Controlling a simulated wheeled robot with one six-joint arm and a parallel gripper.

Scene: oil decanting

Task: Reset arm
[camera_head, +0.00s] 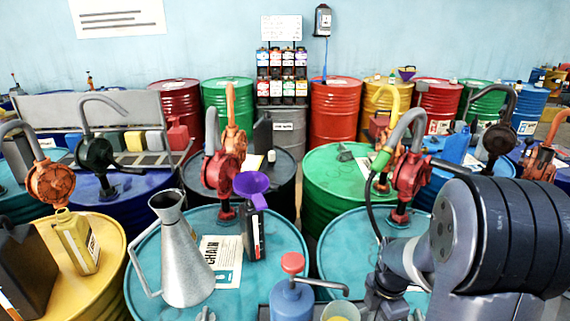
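My arm (500,240) fills the lower right, with its dark rounded joint in front of the drums. Its grey wrist part (405,262) reaches left and then down towards the bottom edge. The end of the arm runs out of the picture, so I cannot see my gripper's fingers or whether they hold anything.
A metal oil jug (183,255), a sheet of paper (222,262) and a dark bottle with a purple funnel (251,185) stand on a teal drum (140,262). A blue can with a red top (291,298) is at the bottom. Drums with hand pumps crowd both sides.

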